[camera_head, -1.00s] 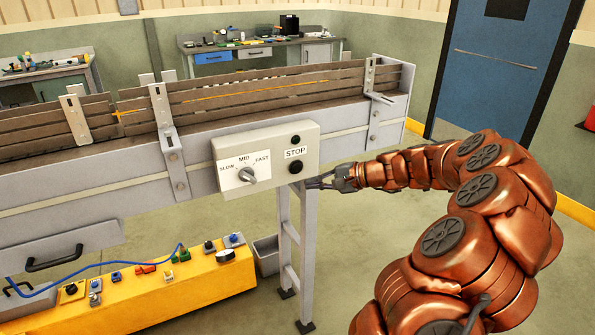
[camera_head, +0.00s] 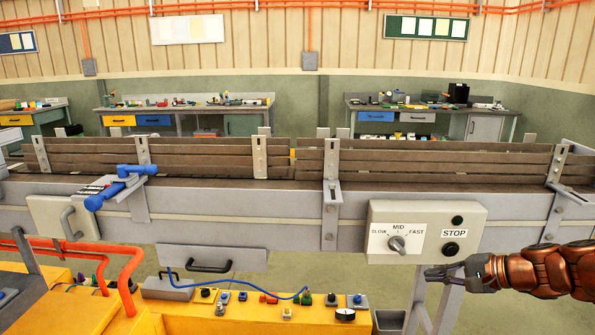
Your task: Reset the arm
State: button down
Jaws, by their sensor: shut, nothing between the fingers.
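My copper-coloured arm (camera_head: 545,270) reaches in from the right edge, and only its end part shows. My gripper (camera_head: 443,275) is shut and empty, pointing left. In the picture it lies just below the grey control box (camera_head: 380,242). The box carries a speed knob (camera_head: 397,243) marked SLOW, MID and FAST, and a black STOP button (camera_head: 450,248). The gripper appears apart from the box, though the depth between them is hard to tell.
The conveyor (camera_head: 285,222) runs across the whole view with wooden side rails. A blue clamp handle (camera_head: 120,187) sits on its left part. A yellow bench (camera_head: 250,322) with several small parts stands at the front left. A conveyor leg (camera_head: 447,312) stands below the gripper.

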jog(key=s+a+n+g+h, duration=0.2)
jog(key=s+a+n+g, duration=0.5)
jog(key=s+a, duration=1)
jog(key=s+d+f+n+g+h, duration=0.1)
jog(key=s+n+h, duration=0.1)
jog(key=s, duration=0.6)
jog(key=s+d+f+n+g+h+p, duration=0.1)
jog(key=s+h, duration=0.3)
jog(key=s, duration=0.5)
jog(key=shift+s+f+n+g+h, duration=0.2)
jog(key=shift+f+n+g+h, duration=0.25)
jog(key=shift+f+n, duration=0.35)
jog(key=shift+a, duration=0.15)
